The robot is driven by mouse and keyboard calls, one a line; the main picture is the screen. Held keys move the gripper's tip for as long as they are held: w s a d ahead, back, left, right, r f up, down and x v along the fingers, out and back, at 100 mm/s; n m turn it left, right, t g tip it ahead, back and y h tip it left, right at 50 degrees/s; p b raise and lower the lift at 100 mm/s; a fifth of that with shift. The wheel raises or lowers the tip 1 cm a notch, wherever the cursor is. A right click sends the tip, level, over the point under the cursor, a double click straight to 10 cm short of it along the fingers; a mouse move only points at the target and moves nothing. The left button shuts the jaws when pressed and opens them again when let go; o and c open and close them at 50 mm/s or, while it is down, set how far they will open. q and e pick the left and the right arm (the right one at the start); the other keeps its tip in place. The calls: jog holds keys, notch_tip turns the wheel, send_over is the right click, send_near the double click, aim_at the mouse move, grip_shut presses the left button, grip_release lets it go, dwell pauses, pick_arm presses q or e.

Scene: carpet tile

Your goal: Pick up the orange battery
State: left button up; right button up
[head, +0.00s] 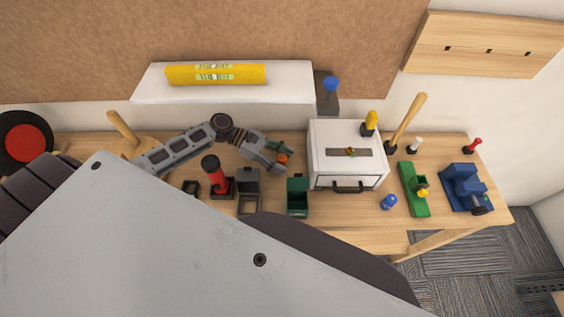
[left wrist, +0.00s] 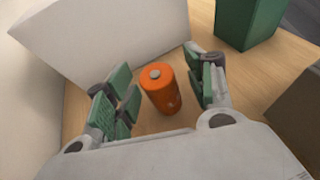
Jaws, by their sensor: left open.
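The orange battery (left wrist: 163,92) stands upright on the wooden tabletop in the left wrist view, with its grey cap facing the camera. In the head view the battery (head: 282,159) is a small orange spot beside my left gripper (head: 279,154). In the left wrist view my left gripper (left wrist: 165,92) is open, its green-padded fingers on either side of the battery. A gap shows between the battery and the right finger pads; contact on the left is not clear. My right gripper is not in view.
A white box (head: 348,170) stands right of the gripper. A green open bin (head: 298,196), a grey bin (head: 248,198) and a red-and-black tool (head: 215,176) stand in front. A white ledge (head: 225,94) with a yellow roll lies behind. My body covers the lower left.

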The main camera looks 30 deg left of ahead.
pick_arm(q)
jog(key=shift+c, duration=0.3)
jog(key=c, duration=1)
grip_shut()
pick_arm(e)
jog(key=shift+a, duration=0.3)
pick_arm(q)
jog(key=shift+r, duration=0.2)
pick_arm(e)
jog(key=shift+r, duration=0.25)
pick_arm(q)
jog(key=shift+r+p, duration=1.05)
jog(key=shift+p, duration=0.4)
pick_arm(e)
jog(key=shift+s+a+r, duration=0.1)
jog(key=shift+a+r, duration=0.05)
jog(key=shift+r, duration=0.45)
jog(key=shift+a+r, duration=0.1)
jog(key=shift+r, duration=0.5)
pick_arm(q)
jog(key=shift+r, duration=0.15)
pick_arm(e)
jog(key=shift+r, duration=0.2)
pick_arm(q)
jog(key=shift+w, duration=0.1)
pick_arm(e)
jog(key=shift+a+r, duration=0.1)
